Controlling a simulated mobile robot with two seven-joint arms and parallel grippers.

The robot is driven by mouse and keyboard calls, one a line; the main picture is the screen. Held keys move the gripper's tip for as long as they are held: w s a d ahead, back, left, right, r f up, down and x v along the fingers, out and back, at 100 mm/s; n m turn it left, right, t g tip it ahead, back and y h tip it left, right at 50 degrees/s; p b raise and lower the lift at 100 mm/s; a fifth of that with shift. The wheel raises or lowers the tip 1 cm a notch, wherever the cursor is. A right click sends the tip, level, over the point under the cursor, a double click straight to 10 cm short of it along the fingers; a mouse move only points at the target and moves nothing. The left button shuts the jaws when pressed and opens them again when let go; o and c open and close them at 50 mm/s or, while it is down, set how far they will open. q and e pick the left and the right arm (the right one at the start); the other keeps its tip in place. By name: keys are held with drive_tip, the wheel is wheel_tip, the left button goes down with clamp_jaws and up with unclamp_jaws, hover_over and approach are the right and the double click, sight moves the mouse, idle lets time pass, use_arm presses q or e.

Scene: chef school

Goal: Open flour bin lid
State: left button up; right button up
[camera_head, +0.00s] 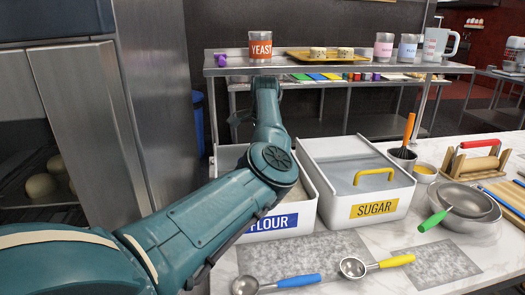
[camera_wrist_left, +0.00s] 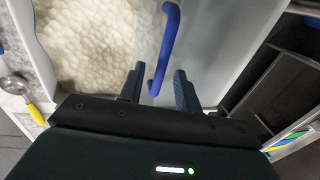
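The flour bin (camera_head: 307,208) is a white container with a blue FLOUR label, left of the sugar bin. My left arm covers most of its top in the head view, and the gripper is hidden there. In the left wrist view, pale flour (camera_wrist_left: 85,45) shows at the left and a smooth grey lid panel (camera_wrist_left: 215,45) at the right. The blue lid handle (camera_wrist_left: 168,45) stands beside the flour area. My left gripper (camera_wrist_left: 159,78) is open, with its fingers either side of the handle's near end and gaps showing. My right gripper is not in view.
The white sugar bin (camera_head: 335,213) with a yellow handle stands close to the right. A steel shelf (camera_head: 345,67) with jars and a tray runs behind.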

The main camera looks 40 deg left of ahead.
use_arm(q)
drive_tip(key=shift+r, duration=0.1)
wheel_tip(320, 180, up, 13)
drive_tip(key=s+d+b, duration=0.1)
drive_tip(key=d, duration=0.1)
drive_tip(key=shift+s+b, duration=0.3)
drive_tip(key=shift+s, duration=0.05)
drive_tip(key=shift+f, duration=0.2)
